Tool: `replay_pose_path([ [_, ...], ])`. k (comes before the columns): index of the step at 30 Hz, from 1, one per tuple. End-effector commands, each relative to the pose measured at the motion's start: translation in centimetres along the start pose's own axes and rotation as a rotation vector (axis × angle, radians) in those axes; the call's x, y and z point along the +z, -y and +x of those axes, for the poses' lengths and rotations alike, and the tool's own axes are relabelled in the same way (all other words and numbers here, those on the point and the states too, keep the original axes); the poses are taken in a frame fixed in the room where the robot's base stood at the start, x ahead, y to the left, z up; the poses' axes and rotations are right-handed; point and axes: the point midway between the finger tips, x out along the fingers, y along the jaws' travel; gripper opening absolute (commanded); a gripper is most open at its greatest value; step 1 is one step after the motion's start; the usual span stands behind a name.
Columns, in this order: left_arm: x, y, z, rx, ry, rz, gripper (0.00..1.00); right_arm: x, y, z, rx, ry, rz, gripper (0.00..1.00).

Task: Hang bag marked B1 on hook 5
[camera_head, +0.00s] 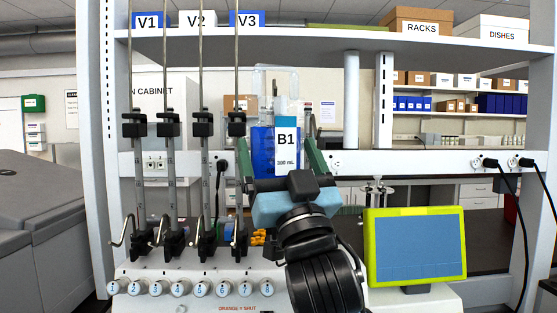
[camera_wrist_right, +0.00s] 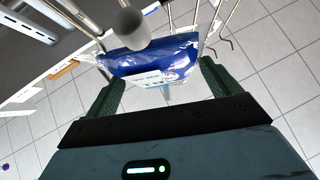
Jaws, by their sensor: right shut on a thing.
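The bag marked B1 (camera_head: 287,142) is clear with blue contents and a white label. It hangs upright in front of the shelf frame, right of the metal poles. My right gripper (camera_head: 281,152) is shut on the bag, its green fingers on either side. The wrist view also shows the bag (camera_wrist_right: 150,62) between the fingers (camera_wrist_right: 160,88). Tall metal poles (camera_head: 201,70) with black clamps stand left of the bag. I cannot tell which hook is hook 5. A knob numbered 5 (camera_head: 199,288) is on the white base. My left gripper is not in view.
A green-framed screen (camera_head: 416,246) stands right of my right arm. A shelf (camera_head: 300,42) with boxes V1 (camera_head: 148,20), V2 (camera_head: 197,18) and V3 (camera_head: 247,18) runs above. Black cables hang at the right. Thin hooked rods (camera_wrist_right: 225,38) show in the wrist view.

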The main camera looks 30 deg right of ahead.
Motion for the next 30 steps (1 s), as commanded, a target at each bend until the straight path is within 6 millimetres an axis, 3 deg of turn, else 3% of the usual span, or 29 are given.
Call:
replay_pose_path([
  [13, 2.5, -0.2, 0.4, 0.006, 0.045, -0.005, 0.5, 2.8, -1.1, 2.0, 0.002, 0.0, -0.001, 0.58],
  [21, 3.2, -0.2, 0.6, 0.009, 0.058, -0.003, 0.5, 4.7, -1.4, 1.9, 0.001, 0.002, 0.001, 0.58],
  [30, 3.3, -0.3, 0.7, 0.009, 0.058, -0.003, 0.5, 5.4, -1.6, 1.9, 0.001, -0.002, 0.0, 0.58],
])
